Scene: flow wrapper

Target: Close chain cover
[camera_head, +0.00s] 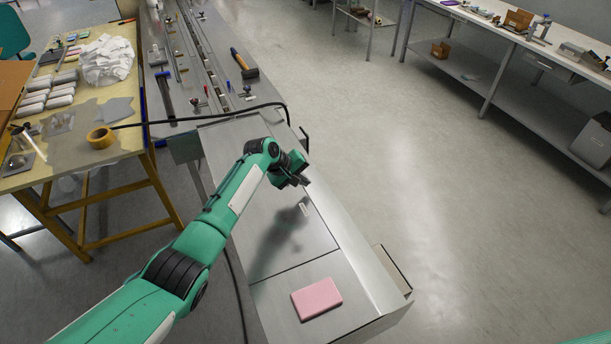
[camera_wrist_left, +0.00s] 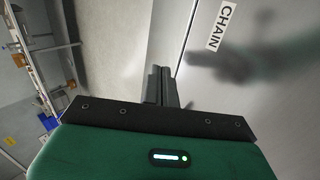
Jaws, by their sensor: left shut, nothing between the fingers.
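The chain cover (camera_head: 270,225) is a flat metal panel on top of the long steel machine, and it looks flush with the surface around it. In the left wrist view a white label reading CHAIN (camera_wrist_left: 221,26) sits on the metal panel (camera_wrist_left: 270,90). My left gripper (camera_head: 304,181) is over the panel's right side, near the machine's edge. In the left wrist view its fingers (camera_wrist_left: 160,84) are together with nothing between them, beside a seam in the metal. I cannot tell whether they touch the metal. My right gripper is not in view.
A pink block (camera_head: 317,299) lies on the machine's near end. A hammer (camera_head: 244,63) and a black cable (camera_head: 220,117) lie on its far part. A wooden table (camera_head: 125,133) with tape and packs stands left. The floor (camera_head: 470,220) to the right is open.

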